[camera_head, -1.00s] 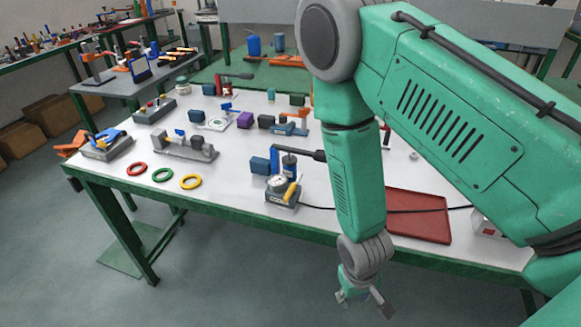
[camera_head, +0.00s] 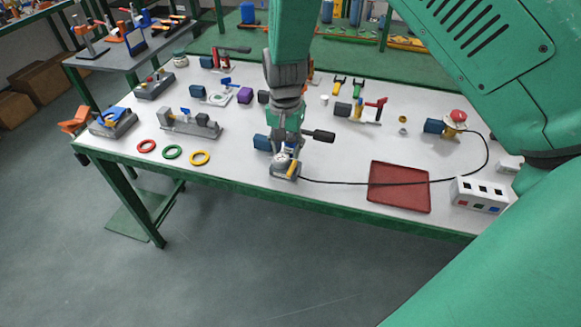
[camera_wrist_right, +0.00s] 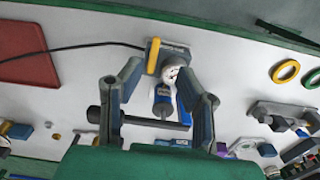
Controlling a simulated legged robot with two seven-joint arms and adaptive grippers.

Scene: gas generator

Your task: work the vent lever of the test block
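The test block (camera_head: 283,172) stands near the front edge of the white table, with a round white gauge and a yellow lever (camera_head: 293,170). In the right wrist view, the yellow lever (camera_wrist_right: 153,55) shows beside the gauge (camera_wrist_right: 172,70), and a long black handle (camera_wrist_right: 150,122) crosses below. My right gripper (camera_head: 286,143) is above the test block, pointing down. In the right wrist view, its fingers (camera_wrist_right: 158,72) are apart, with the gauge and lever region between and beyond their tips. Nothing is visibly held; contact cannot be told. My left gripper is not in view.
A red tray (camera_head: 399,187) and a white socket box (camera_head: 480,195) lie to the right; a black cable runs across the tray. Red, green (camera_head: 172,152) and yellow (camera_head: 200,158) rings lie to the left. Several fixtures fill the table behind.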

